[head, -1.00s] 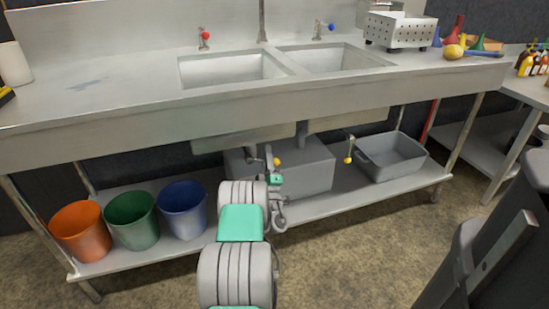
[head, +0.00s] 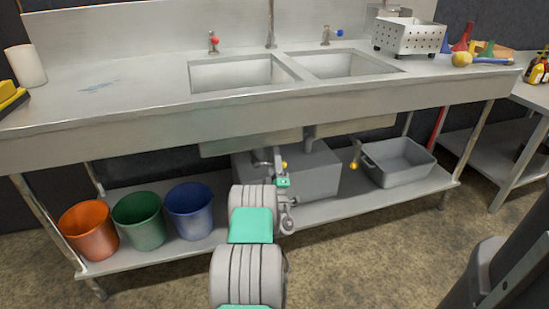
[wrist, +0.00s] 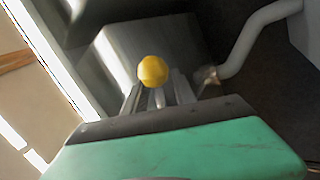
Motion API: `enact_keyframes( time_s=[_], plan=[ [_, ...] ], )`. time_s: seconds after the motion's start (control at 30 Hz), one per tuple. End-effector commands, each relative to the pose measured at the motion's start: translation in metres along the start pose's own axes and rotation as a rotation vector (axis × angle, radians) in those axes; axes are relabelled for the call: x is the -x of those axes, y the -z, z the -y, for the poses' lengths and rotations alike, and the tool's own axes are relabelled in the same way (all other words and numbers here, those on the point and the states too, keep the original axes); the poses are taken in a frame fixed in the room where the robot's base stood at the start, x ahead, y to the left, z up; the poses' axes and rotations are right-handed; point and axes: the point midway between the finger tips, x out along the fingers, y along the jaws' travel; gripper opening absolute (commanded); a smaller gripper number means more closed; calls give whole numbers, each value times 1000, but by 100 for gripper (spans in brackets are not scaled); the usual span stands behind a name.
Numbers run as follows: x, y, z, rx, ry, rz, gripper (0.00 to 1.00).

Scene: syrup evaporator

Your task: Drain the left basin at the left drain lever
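The left basin (head: 230,76) is the left sink in the steel counter and looks empty of objects; I cannot tell if it holds liquid. The left drain lever has a yellow knob (head: 284,165) and hangs under that basin. My gripper (head: 282,180) is under the counter, right by this knob, and small in the head view. In the wrist view the yellow knob (wrist: 153,71) is at the fingertips, between two fingers (wrist: 157,92) that stand apart. A gap shows on the knob's right side, so the gripper looks open around it.
A second yellow-knobbed lever (head: 354,165) hangs under the right basin (head: 340,65). A grey box (head: 315,175), a grey tub (head: 398,160) and orange (head: 90,232), green (head: 139,220) and blue (head: 189,210) buckets stand on the lower shelf. The counter's front panel (head: 240,115) is above my arm.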

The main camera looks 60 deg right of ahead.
Motion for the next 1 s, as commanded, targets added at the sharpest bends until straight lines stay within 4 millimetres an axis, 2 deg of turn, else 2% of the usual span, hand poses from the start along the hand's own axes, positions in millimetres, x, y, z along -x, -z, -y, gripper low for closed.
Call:
enact_keyframes(
  time_s=[0.2,0.33,0.73,1.0],
  plan=[
    [2,0,0,0,0,0,32],
    [12,-1,1,0,1,0,32],
    [74,0,0,-1,2,0,32],
    [78,0,0,-1,0,-1,32]
  ],
)
